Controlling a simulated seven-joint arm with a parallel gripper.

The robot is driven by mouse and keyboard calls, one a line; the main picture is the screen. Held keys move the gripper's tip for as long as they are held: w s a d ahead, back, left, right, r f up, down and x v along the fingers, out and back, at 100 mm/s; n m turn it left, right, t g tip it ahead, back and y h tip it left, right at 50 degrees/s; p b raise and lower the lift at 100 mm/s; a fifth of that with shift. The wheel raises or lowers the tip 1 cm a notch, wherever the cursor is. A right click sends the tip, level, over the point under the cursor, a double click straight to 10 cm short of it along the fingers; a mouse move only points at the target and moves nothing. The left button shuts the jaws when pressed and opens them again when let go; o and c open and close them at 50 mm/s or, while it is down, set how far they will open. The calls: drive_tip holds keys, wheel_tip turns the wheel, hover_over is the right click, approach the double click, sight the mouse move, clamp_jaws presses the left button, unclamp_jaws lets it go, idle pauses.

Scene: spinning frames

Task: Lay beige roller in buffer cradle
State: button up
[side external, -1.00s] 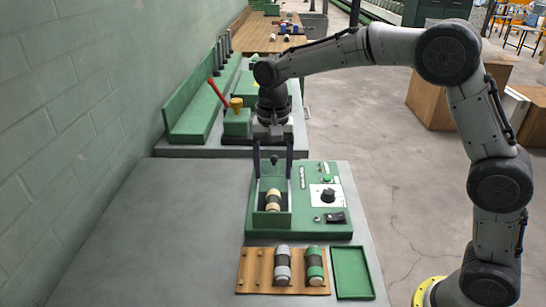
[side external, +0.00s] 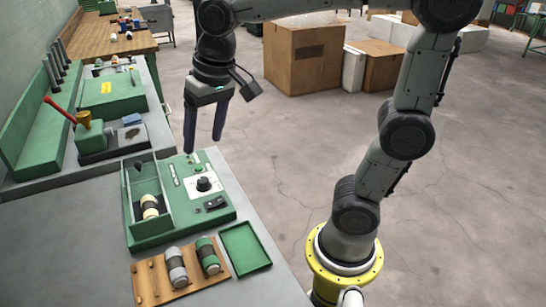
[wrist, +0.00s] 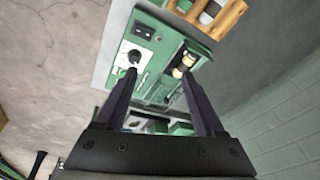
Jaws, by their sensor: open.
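The beige roller (side external: 150,207), with beige ends and a dark middle band, lies in the near part of an open green box on the green control unit (side external: 205,218). It also shows in the wrist view (wrist: 183,66). My gripper (side external: 204,145) is open and empty, pointing down, raised above the control panel side and apart from the roller. In the wrist view its two fingers (wrist: 158,73) stand wide apart. A wooden rack (side external: 150,287) in front of the unit has bare pegs at its left. I cannot tell which holder is the buffer cradle.
A grey-white roller (side external: 176,267) and a green roller (side external: 208,255) lie on the rack. An empty green tray (side external: 246,249) sits to its right. A bench with a red lever (side external: 60,108) stands behind. The grey tabletop at left is clear.

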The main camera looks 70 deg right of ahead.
drive_tip(key=s+d+f+n+t, duration=0.2)
drive_tip(key=s+f+n, duration=0.2)
drive_tip(key=s, duration=0.9)
drive_tip(key=shift+d+f+t, duration=0.15)
drive_tip(key=shift+d+t, duration=0.05)
drive_tip(key=shift+t, duration=0.1)
drive_tip(key=shift+s, duration=0.1)
